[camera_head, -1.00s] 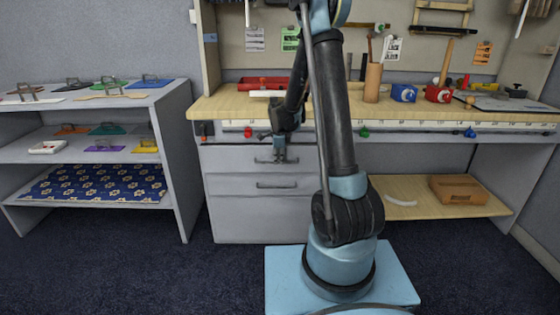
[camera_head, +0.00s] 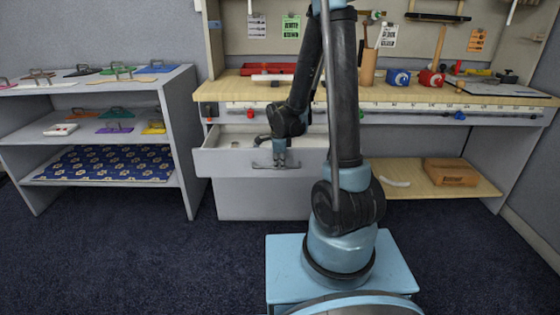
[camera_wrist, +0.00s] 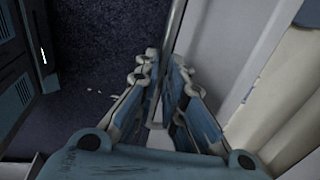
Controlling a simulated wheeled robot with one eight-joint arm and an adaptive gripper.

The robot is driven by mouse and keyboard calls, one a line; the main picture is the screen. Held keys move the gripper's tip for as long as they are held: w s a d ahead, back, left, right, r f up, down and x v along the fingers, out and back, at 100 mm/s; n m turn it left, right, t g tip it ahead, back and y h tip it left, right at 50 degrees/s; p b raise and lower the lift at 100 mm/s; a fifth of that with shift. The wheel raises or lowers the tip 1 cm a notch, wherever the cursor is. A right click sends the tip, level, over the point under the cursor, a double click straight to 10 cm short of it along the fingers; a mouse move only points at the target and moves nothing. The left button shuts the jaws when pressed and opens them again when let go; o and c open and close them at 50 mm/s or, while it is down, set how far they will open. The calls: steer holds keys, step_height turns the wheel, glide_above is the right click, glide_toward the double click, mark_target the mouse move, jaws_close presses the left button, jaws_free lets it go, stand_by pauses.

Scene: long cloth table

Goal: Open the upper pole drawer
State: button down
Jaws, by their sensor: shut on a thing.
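The upper drawer (camera_head: 228,161) under the workbench is pulled well out, and its inside shows from above in the head view. It is light grey with a bar handle (camera_head: 262,166) on its front. My gripper (camera_head: 279,158) is at this handle and shut on it. In the wrist view my gripper's fingers (camera_wrist: 161,95) close around the dark handle bar (camera_wrist: 162,50), with the pale drawer front beside them on the right. A few small things lie in the drawer, too small to tell. The lower drawer front (camera_head: 262,200) is mostly below the open drawer and looks shut.
The workbench top (camera_head: 225,88) carries a red tray (camera_head: 273,77), a wooden cup (camera_head: 367,68) and several tools. A grey shelf unit (camera_head: 178,100) stands close on the left of the open drawer. A wooden box (camera_head: 451,172) lies on the low shelf at right. The carpet (camera_head: 150,255) in front is clear.

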steer(key=shift+s+a, duration=0.25)
steer(key=shift+s, duration=0.9)
steer(key=c, duration=1.8)
jaws_free()
steer(key=shift+a, duration=0.1)
steer(key=shift+o, duration=0.6)
steer(key=shift+d, duration=0.2)
step_height(320, 180, up, 12)
steer(key=s, duration=0.2)
steer(key=shift+f, duration=0.2)
steer(key=shift+s, duration=0.15)
